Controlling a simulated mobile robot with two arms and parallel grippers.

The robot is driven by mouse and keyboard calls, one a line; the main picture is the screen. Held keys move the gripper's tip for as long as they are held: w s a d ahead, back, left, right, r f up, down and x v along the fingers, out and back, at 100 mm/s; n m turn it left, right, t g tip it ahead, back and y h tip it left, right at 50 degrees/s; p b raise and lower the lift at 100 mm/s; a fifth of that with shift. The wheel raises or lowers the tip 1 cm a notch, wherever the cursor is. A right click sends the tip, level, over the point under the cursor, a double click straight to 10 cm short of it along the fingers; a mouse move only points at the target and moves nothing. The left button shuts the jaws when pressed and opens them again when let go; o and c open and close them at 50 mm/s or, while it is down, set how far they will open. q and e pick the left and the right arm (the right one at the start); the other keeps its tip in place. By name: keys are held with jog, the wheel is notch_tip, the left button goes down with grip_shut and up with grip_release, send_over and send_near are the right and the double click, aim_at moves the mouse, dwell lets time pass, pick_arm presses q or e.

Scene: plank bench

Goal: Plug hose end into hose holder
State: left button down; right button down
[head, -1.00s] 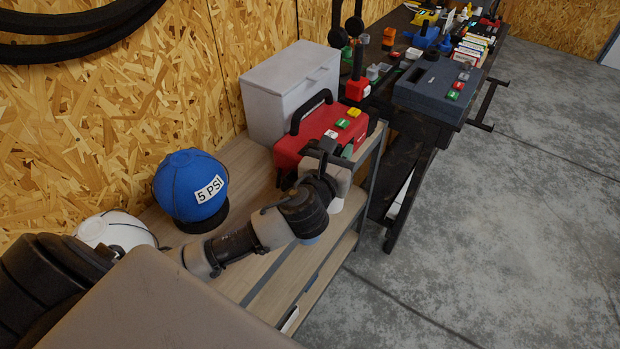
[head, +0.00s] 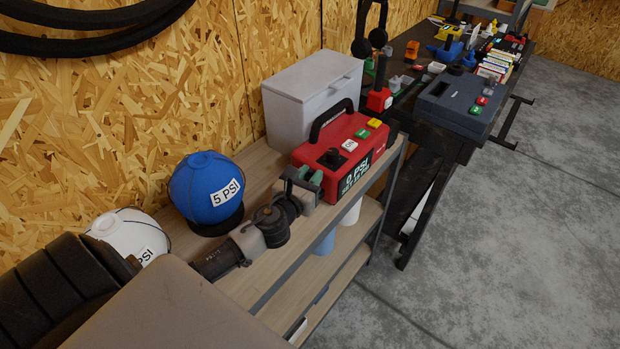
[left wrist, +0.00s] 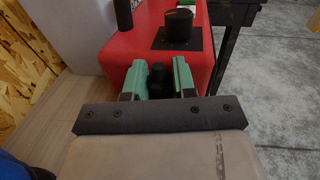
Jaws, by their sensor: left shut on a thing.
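The red pump box (head: 308,153) stands on the wooden shelf, with a black handle, coloured buttons and a display reading 0 PSI. On its top a short black round fitting (head: 333,158) sits on a square black plate. This may be the hose holder; the fitting also shows in the left wrist view (left wrist: 178,26). My left gripper (head: 302,180), with green finger pads, is just in front of the box. It is shut on a small dark piece (left wrist: 157,80), seemingly the hose end. Any hose behind it is hidden. My right gripper is out of view.
A blue ball (head: 203,188) marked 5 PSI and a white ball (head: 122,232) stand left of my left forearm. A pale grey lidded case (head: 305,98) stands behind the box. A cluttered dark bench (head: 420,70) lies beyond. Black hose (head: 90,40) hangs on the wall.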

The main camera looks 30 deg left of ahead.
pick_arm(q)
jog(key=shift+f, duration=0.2)
jog(key=c, duration=0.9)
grip_release()
jog(key=shift+r, duration=0.1)
jog(key=shift+s+r, duration=0.1)
jog(key=shift+r, duration=0.05)
jog(key=s, duration=0.4)
jog(key=s+b, duration=0.1)
jog(key=s, duration=0.2)
jog(key=s+d+b, duration=0.1)
jog(key=s, duration=0.3)
jog(key=shift+s+d+r, duration=0.1)
jog(key=shift+s+r, duration=0.1)
jog(key=shift+s, duration=0.15)
jog(key=shift+f, duration=0.1)
